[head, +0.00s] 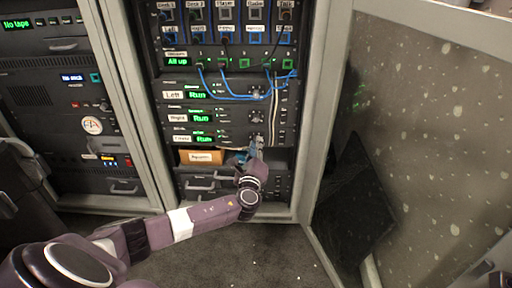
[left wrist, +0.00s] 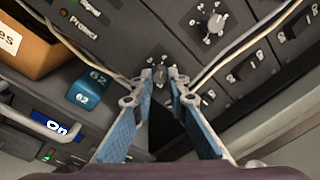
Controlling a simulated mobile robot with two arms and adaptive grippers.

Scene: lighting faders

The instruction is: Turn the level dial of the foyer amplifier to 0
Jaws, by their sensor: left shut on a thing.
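The foyer amplifier (head: 197,139) is the lowest of three like units in the middle rack, with a label that seems to read "Foyer" and a green "Run" display. Its level dial (left wrist: 158,70) is small and grey and sits between my left fingertips in the left wrist view. My left gripper (head: 256,146) reaches it from below; its blue-padded fingers (left wrist: 160,76) are shut on the dial. The fingers partly cover the dial and its scale, so I cannot read its setting. My right gripper is not in view.
The right amplifier's dial (left wrist: 213,27) is just above. A blue block marked 62 (left wrist: 90,92) and an orange-brown box (head: 200,157) lie below the amplifier. White cables (left wrist: 238,49) run close by the fingers. An open rack door (head: 420,110) stands at right.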

